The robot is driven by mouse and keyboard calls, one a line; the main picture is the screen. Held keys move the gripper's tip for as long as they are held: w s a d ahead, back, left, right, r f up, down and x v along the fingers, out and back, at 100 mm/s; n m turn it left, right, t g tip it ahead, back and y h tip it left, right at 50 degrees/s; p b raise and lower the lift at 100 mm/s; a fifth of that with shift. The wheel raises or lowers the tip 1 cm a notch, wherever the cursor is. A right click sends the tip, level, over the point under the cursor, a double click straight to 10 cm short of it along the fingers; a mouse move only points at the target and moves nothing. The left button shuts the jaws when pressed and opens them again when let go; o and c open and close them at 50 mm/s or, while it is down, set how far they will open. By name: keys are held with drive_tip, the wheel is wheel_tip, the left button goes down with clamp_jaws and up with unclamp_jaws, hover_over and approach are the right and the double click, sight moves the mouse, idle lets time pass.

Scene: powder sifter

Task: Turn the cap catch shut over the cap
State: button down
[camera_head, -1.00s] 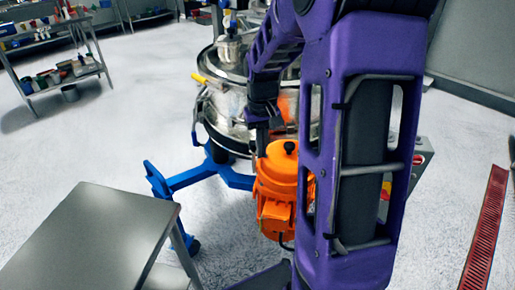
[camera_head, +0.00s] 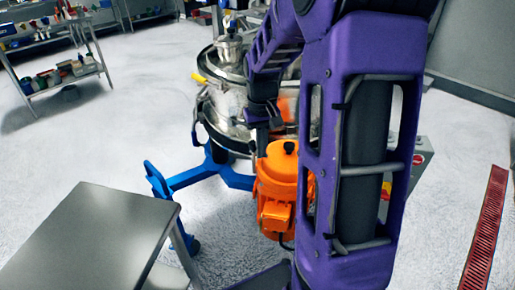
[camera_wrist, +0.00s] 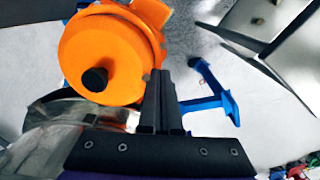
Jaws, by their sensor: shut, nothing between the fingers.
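An orange motor (camera_head: 277,190) with a round domed cap stands at the front of the steel sifter (camera_head: 225,110). In the wrist view the round orange cap (camera_wrist: 100,50) fills the upper left, with a black knob (camera_wrist: 94,79) on it. A small pale tab (camera_wrist: 146,77) shows at the cap's rim, near my fingers; I cannot tell if it is the cap catch. My gripper (camera_wrist: 168,75) is shut and empty, its fingertips beside the cap's right edge. I cannot tell if they touch it. In the head view my arm hides part of the sifter and motor.
The sifter stands on a blue frame (camera_head: 195,177) with a leg reaching left. A grey metal table (camera_head: 95,235) stands at the lower left. A control box (camera_head: 418,165) with a red button is partly behind my arm.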

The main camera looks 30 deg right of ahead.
drive_tip(key=shift+f, duration=0.2)
drive_tip(key=shift+f+b, duration=1.05)
drive_tip(key=shift+f, duration=0.5)
drive_tip(key=shift+w+d+r+p, duration=0.15)
drive_tip(key=shift+w+d+p, duration=0.2)
drive_tip(key=shift+w+d, duration=0.65)
idle(0.5)
drive_tip(key=shift+s+a, duration=0.1)
drive_tip(key=shift+s, duration=0.2)
drive_tip(key=shift+r, duration=0.1)
drive_tip(key=shift+w+r+p, duration=0.1)
drive_tip(key=shift+r+p, duration=0.85)
drive_tip(key=shift+r, duration=0.1)
drive_tip(key=shift+r+p, duration=0.65)
drive_tip(key=shift+r, duration=0.1)
drive_tip(key=shift+s+a+r+p, duration=0.15)
drive_tip(key=shift+r+p, duration=0.3)
drive_tip(key=shift+r, duration=0.3)
drive_tip(key=shift+s+a+r+p, duration=0.1)
drive_tip(key=shift+r+p, duration=0.3)
drive_tip(key=shift+r, duration=0.35)
